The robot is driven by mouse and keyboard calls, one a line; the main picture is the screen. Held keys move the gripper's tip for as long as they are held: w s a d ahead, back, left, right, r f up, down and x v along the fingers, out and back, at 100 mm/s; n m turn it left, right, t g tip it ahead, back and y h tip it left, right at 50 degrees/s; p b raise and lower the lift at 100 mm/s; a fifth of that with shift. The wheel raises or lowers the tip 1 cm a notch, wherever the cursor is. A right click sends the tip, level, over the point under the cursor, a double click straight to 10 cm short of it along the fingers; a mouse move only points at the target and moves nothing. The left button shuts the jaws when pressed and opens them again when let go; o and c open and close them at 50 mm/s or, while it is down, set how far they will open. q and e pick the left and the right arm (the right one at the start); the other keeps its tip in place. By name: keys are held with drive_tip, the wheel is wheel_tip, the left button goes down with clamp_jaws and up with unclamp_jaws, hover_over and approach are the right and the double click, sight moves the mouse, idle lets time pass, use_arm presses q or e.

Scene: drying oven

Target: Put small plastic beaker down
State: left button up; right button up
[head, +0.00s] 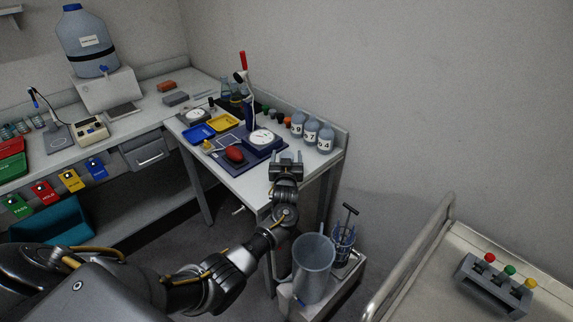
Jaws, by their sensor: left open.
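My left gripper (286,160) is over the front right part of the white bench (232,184), its fingers apart and pointing away from me. No object shows between the fingers. I cannot make out a small plastic beaker for certain; the gripper and wrist hide part of the bench. A small clear vessel (226,87) stands at the back of the bench, too small to identify. My right gripper is not in view.
Blue (199,132) and yellow (223,122) trays lie left. A tall translucent container (313,268) stands on a low stand. A metal rail (408,258) is at right.

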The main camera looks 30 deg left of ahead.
use_arm(q)
drive_tip(key=c, duration=1.1)
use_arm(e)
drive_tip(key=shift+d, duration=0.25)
use_arm(q)
drive_tip(key=shift+r, duration=0.1)
